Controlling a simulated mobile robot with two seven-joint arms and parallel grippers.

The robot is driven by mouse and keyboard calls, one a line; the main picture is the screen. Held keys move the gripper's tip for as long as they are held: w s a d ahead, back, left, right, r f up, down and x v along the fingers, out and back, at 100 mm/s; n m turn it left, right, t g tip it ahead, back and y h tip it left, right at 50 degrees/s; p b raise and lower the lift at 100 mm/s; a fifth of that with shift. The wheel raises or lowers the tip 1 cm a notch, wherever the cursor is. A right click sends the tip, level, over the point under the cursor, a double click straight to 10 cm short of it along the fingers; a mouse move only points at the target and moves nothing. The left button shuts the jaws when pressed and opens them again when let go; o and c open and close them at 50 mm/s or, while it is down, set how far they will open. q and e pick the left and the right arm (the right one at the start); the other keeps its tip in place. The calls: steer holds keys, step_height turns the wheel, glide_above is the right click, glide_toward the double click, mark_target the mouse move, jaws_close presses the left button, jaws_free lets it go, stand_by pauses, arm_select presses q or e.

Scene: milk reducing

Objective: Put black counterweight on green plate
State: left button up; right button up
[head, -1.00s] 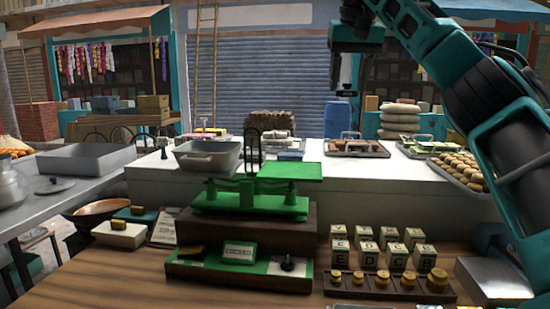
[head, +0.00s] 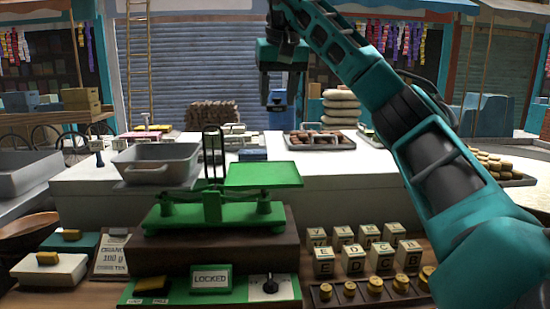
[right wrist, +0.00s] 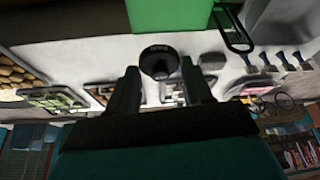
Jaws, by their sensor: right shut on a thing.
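The black counterweight (right wrist: 158,62) is a small round dark piece between the fingertips of my right gripper (right wrist: 160,82) in the right wrist view. In the head view my right gripper (head: 278,92) hangs shut on it, high in the air above and beyond the green plate. The green plate (head: 263,175) is the flat square pan on the right side of the green balance scale (head: 212,213), and it is bare. In the right wrist view the plate (right wrist: 168,14) shows at the top edge, apart from the weight. My left gripper is not in view.
A grey tub (head: 155,166) stands left of the plate, with an upright black loop (head: 213,150) between them. A "LOCKED" sign (head: 211,279), lettered blocks (head: 354,260) and brass weights (head: 375,285) are in front. A tray of goods (head: 318,141) lies behind.

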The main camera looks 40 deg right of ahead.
step_height(320, 180, down, 14)
steer(key=shift+w+r, duration=0.1)
stand_by(0.5)
steer(key=o, duration=1.2)
steer(key=v, duration=1.2)
